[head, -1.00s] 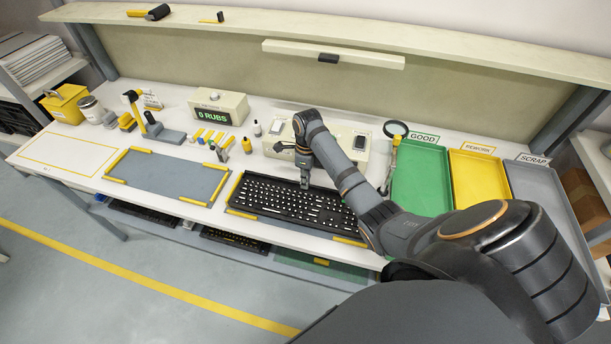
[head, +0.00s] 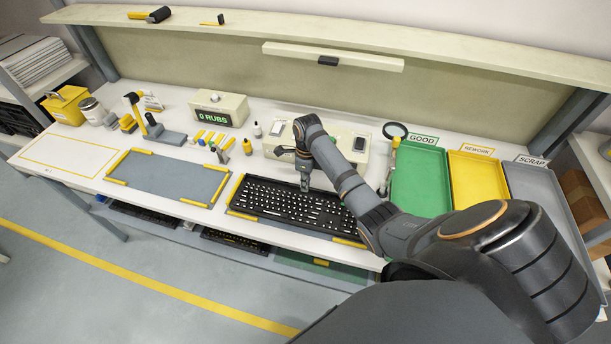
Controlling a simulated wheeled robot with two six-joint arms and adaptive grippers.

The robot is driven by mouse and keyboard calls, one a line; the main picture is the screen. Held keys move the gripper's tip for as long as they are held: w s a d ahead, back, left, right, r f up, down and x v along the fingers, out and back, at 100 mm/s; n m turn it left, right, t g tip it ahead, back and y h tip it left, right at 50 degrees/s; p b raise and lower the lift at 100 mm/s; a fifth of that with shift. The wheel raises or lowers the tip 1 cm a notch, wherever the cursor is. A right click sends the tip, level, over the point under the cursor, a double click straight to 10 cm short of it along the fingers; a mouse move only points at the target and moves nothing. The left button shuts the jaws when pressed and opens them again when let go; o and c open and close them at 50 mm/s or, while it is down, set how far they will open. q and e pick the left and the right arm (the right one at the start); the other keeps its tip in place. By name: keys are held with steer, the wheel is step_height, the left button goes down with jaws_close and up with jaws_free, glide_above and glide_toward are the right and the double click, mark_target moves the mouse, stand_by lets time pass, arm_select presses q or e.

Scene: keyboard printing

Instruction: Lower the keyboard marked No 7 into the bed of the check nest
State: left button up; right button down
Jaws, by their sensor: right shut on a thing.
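My right gripper (head: 304,185) points down and is shut on the keyboard's back edge. My left gripper is not in view.
A second, empty grey nest (head: 165,178) lies to the left. A console (head: 270,142) and a counter box (head: 218,104) stand behind. Green (head: 421,180), yellow (head: 478,178) and grey (head: 545,195) trays lie to the right. A magnifier (head: 395,131) stands near my arm.

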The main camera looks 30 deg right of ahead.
steer(key=shift+f+p, duration=0.3)
steer(key=shift+p, duration=0.05)
stand_by(0.5)
steer(key=c, duration=1.4)
jaws_free()
step_height(320, 180, up, 7)
steer(key=p, duration=0.9)
steer(key=shift+r, duration=0.1)
steer(key=shift+s, duration=0.1)
